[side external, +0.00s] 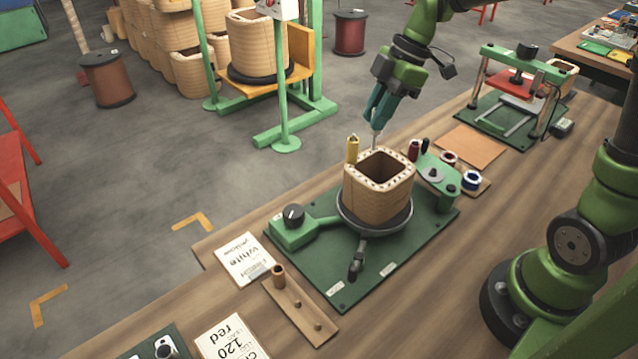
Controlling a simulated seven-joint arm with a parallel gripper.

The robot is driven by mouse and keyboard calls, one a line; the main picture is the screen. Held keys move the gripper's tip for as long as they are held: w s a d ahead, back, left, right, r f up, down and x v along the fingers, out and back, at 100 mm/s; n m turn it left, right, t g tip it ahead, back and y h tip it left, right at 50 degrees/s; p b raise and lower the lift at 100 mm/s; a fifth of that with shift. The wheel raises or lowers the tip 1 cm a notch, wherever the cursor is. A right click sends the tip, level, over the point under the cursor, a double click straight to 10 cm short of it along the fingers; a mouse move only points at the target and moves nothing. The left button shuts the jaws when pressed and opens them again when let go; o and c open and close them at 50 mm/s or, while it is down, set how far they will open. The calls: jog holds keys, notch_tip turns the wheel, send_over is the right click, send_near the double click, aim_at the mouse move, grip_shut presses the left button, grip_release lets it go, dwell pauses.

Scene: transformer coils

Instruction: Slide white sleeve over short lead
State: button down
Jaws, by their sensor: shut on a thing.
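The coil (378,200), a square tan wound block with a hollow centre, sits in a round dark holder on a green fixture plate (345,290). My gripper (377,120), with teal fingers, is above the coil's far rim. It is shut on a small pale piece, apparently the white sleeve (376,137), which points down toward the rim. Whether the sleeve is around or only beside the short lead cannot be told; the lead is not clear here. A yellow sleeve (353,148) stands upright at the coil's far left, and a dark red one (414,150) at its far right.
A wooden strip (300,312) with pegs and a brown tube lies in front, beside a card (243,260) reading "white" and "yellow". Spools (471,180) stand right of the coil. A green press (515,95) is at the back right.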

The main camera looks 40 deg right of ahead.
jog(key=shift+f, duration=0.15)
jog(key=shift+f, duration=0.65)
jog(key=shift+f, duration=0.15)
dwell(0.5)
jog(key=shift+f, duration=0.35)
jog(key=c, duration=0.9)
grip_release()
jog(key=shift+o, duration=0.2)
